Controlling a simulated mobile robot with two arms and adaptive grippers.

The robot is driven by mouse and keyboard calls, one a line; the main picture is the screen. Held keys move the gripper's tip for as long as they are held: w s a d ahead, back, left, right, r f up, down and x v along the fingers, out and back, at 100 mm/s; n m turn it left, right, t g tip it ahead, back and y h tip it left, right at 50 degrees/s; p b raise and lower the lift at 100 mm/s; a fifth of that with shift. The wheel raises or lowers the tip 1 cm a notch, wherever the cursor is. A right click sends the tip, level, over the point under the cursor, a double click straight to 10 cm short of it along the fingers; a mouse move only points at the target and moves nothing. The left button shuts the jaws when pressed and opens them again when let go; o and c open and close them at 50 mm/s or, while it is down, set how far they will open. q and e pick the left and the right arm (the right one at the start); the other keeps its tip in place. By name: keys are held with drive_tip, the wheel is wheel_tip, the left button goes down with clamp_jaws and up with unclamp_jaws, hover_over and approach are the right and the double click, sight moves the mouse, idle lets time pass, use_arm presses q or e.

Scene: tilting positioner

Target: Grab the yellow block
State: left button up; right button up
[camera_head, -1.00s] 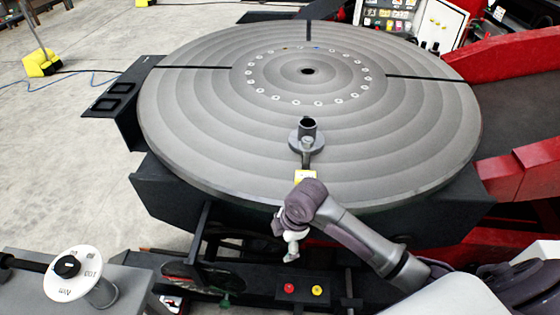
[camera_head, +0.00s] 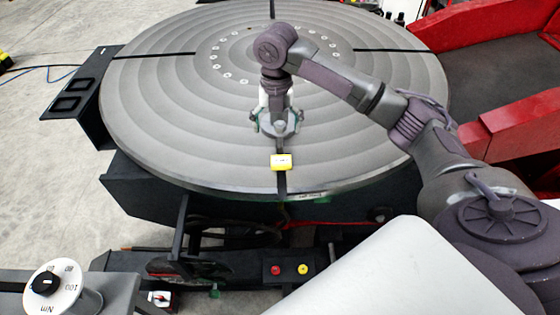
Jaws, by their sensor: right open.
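The small yellow block (camera_head: 281,161) lies near the front edge of the round grey turntable (camera_head: 180,130), on a dark radial slot. The jaws are open and apart from the block. Whether they touch the fixture, I cannot tell. My left gripper is not in view.
A torque dial (camera_head: 52,287) stands at the lower left. A red button (camera_head: 275,269) and a yellow button (camera_head: 303,269) sit below the turntable. Red structure (camera_head: 515,125) flanks its right side. The left part of the turntable is clear.

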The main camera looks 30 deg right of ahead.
drive_tip(key=d+r, duration=0.1)
drive_tip(key=p, duration=0.2)
hover_over(281, 159)
wheel_tip(281, 159, down, 8)
drive_tip(key=shift+w+a+r, duration=0.1)
wheel_tip(281, 159, down, 5)
drive_tip(key=shift+p, duration=0.75)
drive_tip(key=shift+f+n, duration=0.25)
drive_tip(key=shift+n, duration=0.05)
drive_tip(key=c, duration=1.4)
drive_tip(key=shift+c, duration=0.9)
drive_tip(key=shift+r, duration=0.1)
